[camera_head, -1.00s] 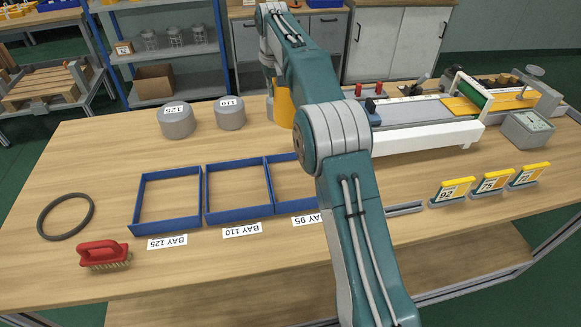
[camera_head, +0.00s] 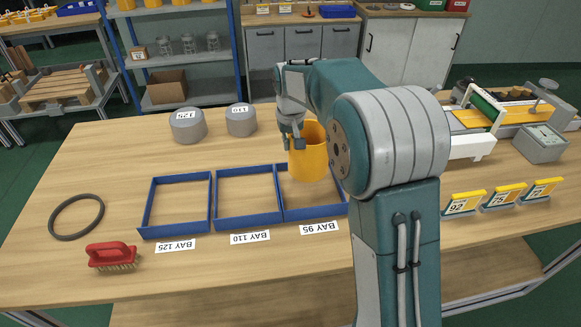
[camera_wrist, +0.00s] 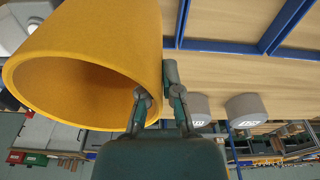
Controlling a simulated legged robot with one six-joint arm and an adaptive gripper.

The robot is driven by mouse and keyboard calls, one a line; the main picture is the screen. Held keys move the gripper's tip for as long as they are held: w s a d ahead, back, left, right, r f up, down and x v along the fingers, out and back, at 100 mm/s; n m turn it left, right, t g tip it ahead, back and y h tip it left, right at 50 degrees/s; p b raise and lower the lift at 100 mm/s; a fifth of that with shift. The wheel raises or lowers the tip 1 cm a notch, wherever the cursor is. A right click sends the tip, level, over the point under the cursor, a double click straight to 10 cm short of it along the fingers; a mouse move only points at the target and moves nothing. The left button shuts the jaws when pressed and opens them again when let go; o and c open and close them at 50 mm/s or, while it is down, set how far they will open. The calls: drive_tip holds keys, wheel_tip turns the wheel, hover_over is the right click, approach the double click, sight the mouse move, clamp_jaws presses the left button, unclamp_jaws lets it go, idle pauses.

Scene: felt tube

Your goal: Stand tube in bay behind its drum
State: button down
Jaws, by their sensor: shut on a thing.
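The yellow felt tube (camera_head: 308,158) is upright over the BAY 95 frame (camera_head: 316,213); whether its lower end touches the table is unclear. My gripper (camera_head: 296,143) is shut on the tube's wall at its left side. In the wrist view the tube (camera_wrist: 90,60) fills the upper left, its open end facing the camera, with my gripper's fingers (camera_wrist: 158,100) at its wall. Grey drums marked 125 (camera_head: 188,125) and 110 (camera_head: 241,119) stand behind their bays. I see no drum behind BAY 95; the tube and my arm cover part of that area.
Blue frames BAY 125 (camera_head: 176,231) and BAY 110 (camera_head: 249,221) are empty. A red brush (camera_head: 112,255) and a dark ring (camera_head: 76,216) lie at left. Numbered yellow cards (camera_head: 503,195) and a machine (camera_head: 500,115) stand at right.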

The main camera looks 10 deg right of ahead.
wheel_tip(320, 180, down, 6)
drive_tip(key=s, duration=0.2)
drive_tip(key=shift+s, duration=0.35)
drive_tip(key=shift+a+f, duration=0.1)
drive_tip(key=shift+f, duration=0.05)
drive_tip(key=c, duration=0.8)
unclamp_jaws()
